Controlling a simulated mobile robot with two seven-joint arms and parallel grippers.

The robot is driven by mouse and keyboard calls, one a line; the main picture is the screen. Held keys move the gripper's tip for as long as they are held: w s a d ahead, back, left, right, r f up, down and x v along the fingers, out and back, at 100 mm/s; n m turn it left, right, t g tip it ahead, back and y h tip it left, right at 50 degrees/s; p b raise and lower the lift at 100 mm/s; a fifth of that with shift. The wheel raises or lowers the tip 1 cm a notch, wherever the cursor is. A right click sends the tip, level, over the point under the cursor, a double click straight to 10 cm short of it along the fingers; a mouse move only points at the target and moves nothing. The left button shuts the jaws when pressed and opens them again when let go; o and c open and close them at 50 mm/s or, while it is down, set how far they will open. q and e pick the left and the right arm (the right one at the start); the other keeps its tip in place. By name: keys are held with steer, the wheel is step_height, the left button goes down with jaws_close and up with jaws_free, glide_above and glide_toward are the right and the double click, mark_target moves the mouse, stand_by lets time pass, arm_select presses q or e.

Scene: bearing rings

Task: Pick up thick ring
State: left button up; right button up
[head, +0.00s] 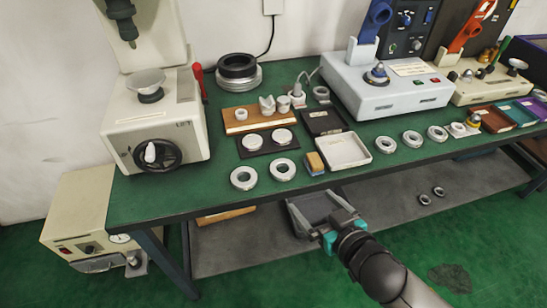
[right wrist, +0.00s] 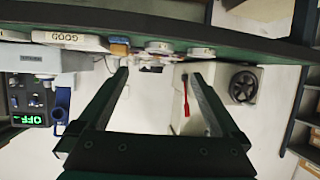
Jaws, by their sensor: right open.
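Several metal rings lie flat on the green bench top. Two are near the front edge at the left, a left ring (head: 243,178) and a ring beside it (head: 283,169). Others lie right of the white tray, among them one ring (head: 385,142) and another ring (head: 412,139). I cannot tell which ring is the thick one. My right gripper (head: 315,200) is open and empty in front of the bench edge, apart from the rings. In the right wrist view its fingers (right wrist: 158,78) are spread with nothing between them. My left gripper is not in view.
A white tray (head: 344,151) and a small orange-and-blue block (head: 314,162) stand by the front edge. A beige machine with a dial (head: 155,125) is at the left; a grey-white machine (head: 385,88) is behind. The bench edge (head: 220,206) and lower shelf (head: 240,245) are close to the gripper.

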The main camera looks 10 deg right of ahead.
steer(key=b, duration=0.2)
glide_toward(283, 169)
steer(key=shift+w+a+f, duration=0.1)
steer(key=shift+w+f, duration=0.5)
steer(key=shift+f, duration=0.05)
steer(key=shift+x, duration=0.8)
steer(key=b+x, duration=0.1)
steer(key=x, duration=0.2)
steer(key=shift+w+r+b, duration=0.1)
steer(key=shift+w+b, duration=0.3)
steer(key=shift+w, duration=0.3)
steer(key=shift+w+a+f, duration=0.1)
steer(key=shift+w+f, duration=0.05)
steer(key=shift+f, duration=0.05)
steer(key=c, duration=1.5)
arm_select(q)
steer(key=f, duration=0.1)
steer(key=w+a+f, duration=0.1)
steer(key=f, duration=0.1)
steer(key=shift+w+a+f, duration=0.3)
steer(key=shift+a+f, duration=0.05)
arm_select(e)
steer(key=shift+r, duration=0.15)
steer(key=shift+c, duration=0.3)
